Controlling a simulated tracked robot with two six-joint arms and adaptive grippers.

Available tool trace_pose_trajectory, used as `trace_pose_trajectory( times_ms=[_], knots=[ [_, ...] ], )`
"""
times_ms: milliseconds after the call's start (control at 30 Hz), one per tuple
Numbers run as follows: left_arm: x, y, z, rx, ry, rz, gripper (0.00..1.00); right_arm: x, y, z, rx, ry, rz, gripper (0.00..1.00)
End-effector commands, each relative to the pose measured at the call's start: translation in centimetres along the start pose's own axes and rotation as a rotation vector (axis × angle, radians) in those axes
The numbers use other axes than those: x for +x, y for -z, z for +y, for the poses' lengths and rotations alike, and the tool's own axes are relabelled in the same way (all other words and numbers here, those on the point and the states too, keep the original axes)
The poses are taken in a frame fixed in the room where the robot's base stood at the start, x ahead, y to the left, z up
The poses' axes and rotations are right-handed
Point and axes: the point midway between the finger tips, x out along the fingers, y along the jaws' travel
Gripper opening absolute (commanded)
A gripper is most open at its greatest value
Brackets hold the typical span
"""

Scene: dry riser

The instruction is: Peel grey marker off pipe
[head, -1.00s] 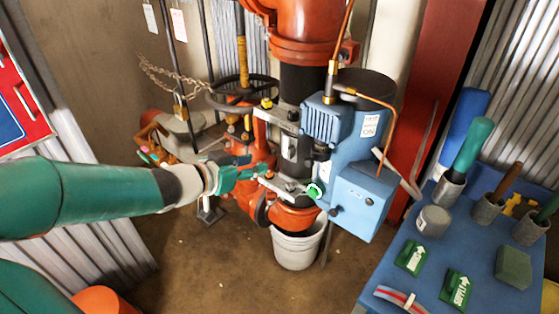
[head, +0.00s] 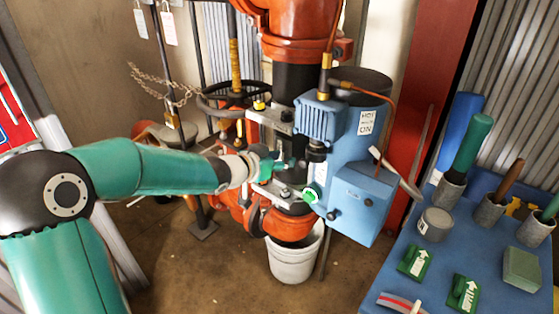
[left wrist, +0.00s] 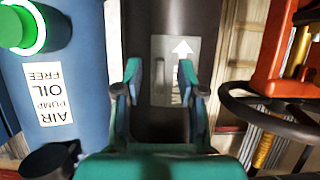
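The grey marker (left wrist: 168,55) is a flat plate with a white arrow pointing up and a raised vertical strip. It lies on the dark pipe (left wrist: 208,20) in the left wrist view. My left gripper (left wrist: 159,72) is open in front of it, one finger to the left of the plate and the other overlapping its right part. I cannot tell whether the fingers touch it. In the head view the left gripper (head: 284,165) is at the dark pipe section (head: 296,86), between metal clamps, and I cannot make out the marker there. My right gripper is not in view.
A blue pump machine (head: 348,160) stands close right of the pipe. A black handwheel (head: 226,97) and chain (head: 160,88) are on the left. A white bucket (head: 294,262) is below. A blue table (head: 402,288) holds green arrow markers (head: 414,262) and tools.

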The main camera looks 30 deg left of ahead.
Motion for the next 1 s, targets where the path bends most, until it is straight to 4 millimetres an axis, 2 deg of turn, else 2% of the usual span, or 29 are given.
trace_pose_trajectory(
  times_ms=[167, 400, 533, 567, 600, 1000],
  knots=[
    [0.0, 0.02, 0.03, 0.0, 0.0, 0.0, 0.38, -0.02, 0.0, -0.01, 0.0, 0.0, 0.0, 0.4],
    [0.01, 0.01, 0.07, 0.0, -0.001, 0.0, 0.0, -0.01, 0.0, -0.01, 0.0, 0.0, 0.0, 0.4],
    [0.01, 0.01, 0.07, 0.0, -0.001, 0.0, 0.0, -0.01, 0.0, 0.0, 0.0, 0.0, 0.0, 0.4],
    [0.01, 0.01, 0.07, 0.0, -0.001, 0.0, 0.04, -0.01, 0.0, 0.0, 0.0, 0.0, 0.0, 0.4],
    [0.01, 0.01, 0.07, 0.0, -0.001, 0.0, 0.0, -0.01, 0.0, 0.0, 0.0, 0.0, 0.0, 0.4],
    [-0.17, -0.07, 0.06, 0.0, -0.001, -0.001, 0.0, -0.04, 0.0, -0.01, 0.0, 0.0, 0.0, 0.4]
  ],
)
